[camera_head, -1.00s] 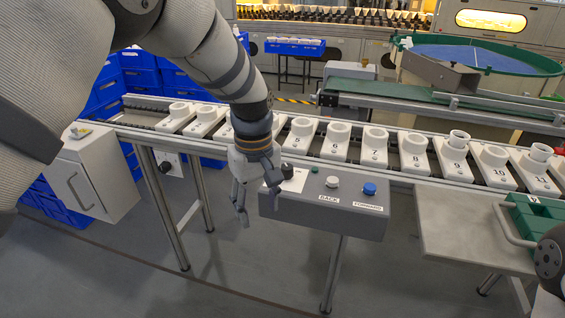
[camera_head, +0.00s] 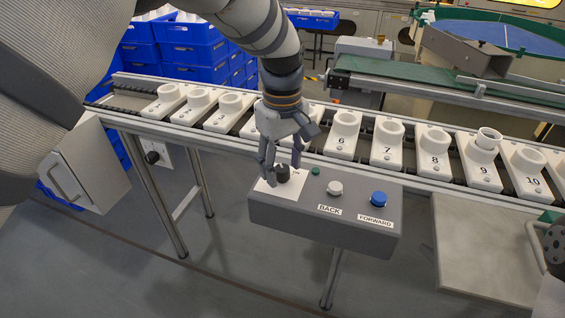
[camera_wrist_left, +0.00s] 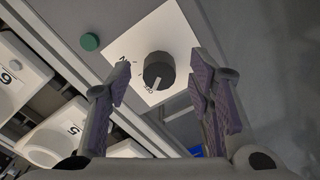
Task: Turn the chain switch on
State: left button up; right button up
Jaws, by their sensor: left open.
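A dark rotary knob (camera_head: 282,172) stands on a white plate (camera_head: 266,188) on the left part of the grey control box (camera_head: 300,212). In the left wrist view the knob (camera_wrist_left: 159,70) has a light pointer mark towards its lower side, near a small label that looks like OFF. Another label at the upper left looks like ON. My left gripper (camera_head: 280,170) is open over the knob. In the left wrist view its fingers (camera_wrist_left: 161,78) stand on either side of the knob, with gaps on both sides. My right gripper is not in view.
The box also carries a small green light (camera_head: 316,171), a white BACK button (camera_head: 335,188) and a blue FORWARD button (camera_head: 379,199). Behind it runs a conveyor with numbered white holders (camera_head: 387,150). Another dark knob (camera_head: 152,158) is on a plate at the left.

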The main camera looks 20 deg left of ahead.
pick_arm(q)
grip_shut()
jog(key=shift+m, duration=0.3)
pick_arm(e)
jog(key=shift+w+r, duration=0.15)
pick_arm(q)
jog(key=shift+m+p, duration=0.4)
jog(key=shift+m, duration=0.6)
jog(key=m, duration=0.3)
jog(key=shift+m, duration=0.3)
jog(key=m, duration=0.3)
jog(key=shift+f+m+p, duration=0.1)
jog(key=shift+m+p, duration=0.3)
jog(key=shift+m, duration=1.9)
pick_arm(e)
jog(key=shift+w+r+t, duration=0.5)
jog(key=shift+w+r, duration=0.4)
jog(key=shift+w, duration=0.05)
